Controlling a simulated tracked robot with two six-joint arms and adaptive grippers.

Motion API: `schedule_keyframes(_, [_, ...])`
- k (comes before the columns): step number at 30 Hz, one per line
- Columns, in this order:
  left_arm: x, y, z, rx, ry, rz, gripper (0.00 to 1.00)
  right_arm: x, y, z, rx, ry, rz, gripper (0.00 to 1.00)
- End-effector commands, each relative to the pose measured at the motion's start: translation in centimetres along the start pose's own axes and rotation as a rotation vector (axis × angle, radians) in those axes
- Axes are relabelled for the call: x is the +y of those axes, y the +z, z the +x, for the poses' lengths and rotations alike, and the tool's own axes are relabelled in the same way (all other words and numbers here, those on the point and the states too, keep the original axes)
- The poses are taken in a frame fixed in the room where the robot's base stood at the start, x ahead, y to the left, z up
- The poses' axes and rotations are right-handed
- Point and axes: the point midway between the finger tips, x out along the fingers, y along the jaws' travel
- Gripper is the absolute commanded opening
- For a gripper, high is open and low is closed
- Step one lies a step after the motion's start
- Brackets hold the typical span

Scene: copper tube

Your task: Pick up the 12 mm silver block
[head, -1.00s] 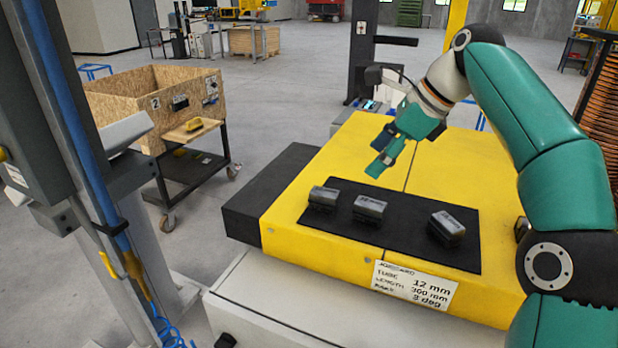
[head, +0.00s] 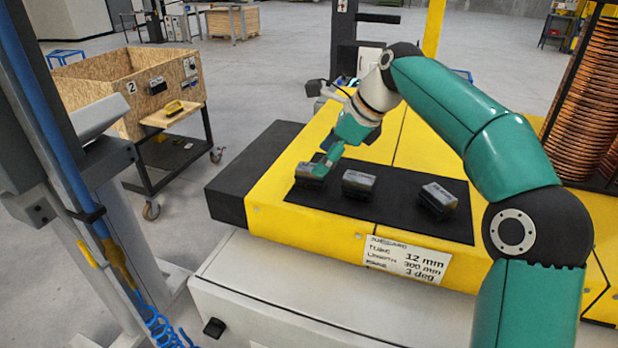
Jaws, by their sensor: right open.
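Three silver-grey blocks stand in a row on a black mat (head: 390,213) on the yellow machine top. They are a left block (head: 309,173), a middle block (head: 358,184) and a right block (head: 438,198). Markings on the blocks are too small to read, so I cannot tell which is the 12 mm one. My right gripper (head: 320,166) is open, pointing down at the left block, with its fingers at the block's top and right end. The fingers partly hide that block. I cannot tell whether they touch it. My left gripper is not in view.
A label (head: 407,260) on the machine's front reads 12 mm, 300 mm and 3 deg or similar. A wooden crate (head: 160,82) on a cart stands at the left. Copper tube coils (head: 590,100) stand at the right. The mat's front strip is clear.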

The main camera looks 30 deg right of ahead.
Motion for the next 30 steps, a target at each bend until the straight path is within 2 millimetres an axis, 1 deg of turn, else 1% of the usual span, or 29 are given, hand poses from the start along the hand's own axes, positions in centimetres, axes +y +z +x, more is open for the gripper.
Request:
schedule_keyframes(9, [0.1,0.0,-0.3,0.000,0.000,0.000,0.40,0.3,0.3,4.0,0.002,0.003,0.000,0.72])
schedule_keyframes(11, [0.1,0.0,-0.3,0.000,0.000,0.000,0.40,0.3,0.3,4.6,0.001,0.002,0.000,0.72])
schedule_keyframes(14, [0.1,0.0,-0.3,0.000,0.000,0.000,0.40,0.3,0.3,5.0,0.001,0.001,0.000,0.72])
schedule_keyframes(19, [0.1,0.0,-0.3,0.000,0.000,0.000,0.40,0.3,0.3,5.0,0.000,0.001,0.000,0.72])
schedule_keyframes(20, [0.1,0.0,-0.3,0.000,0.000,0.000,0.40,0.3,0.3,5.0,0.000,0.001,0.000,0.70])
schedule_keyframes(21, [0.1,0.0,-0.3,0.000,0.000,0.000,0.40,0.3,0.3,5.0,0.000,0.001,0.000,0.63])
schedule_keyframes(29, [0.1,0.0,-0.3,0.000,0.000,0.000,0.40,0.3,0.4,5.0,0.001,0.001,-0.001,0.20])
schedule_keyframes(30, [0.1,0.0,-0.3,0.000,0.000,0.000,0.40,0.3,0.4,5.0,0.001,0.001,-0.001,0.13])
